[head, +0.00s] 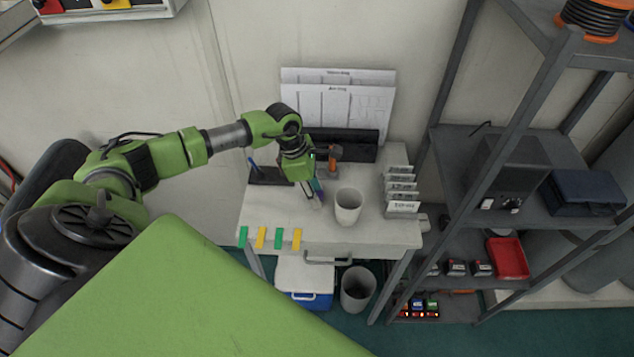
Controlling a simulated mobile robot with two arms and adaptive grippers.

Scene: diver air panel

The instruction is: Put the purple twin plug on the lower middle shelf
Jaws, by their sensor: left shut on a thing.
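My left gripper (314,196) is above the white desk, just left of the white cup. It is shut on a small purple thing (320,188), which I take to be the purple twin plug; the fingers hide most of it and its shape is not clear. The grey shelf rack stands at the right. Its lower middle shelf (463,245) carries a red tray (509,258) and several small dark blocks (457,268). My right gripper is not in view.
On the desk (275,222) are a white cup (348,206), a card rack (402,190) and an orange-and-black tool (328,158). Coloured tags hang at its front edge. A bin (357,288) and a blue-white box (304,281) stand below. Rack posts stand before the shelves.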

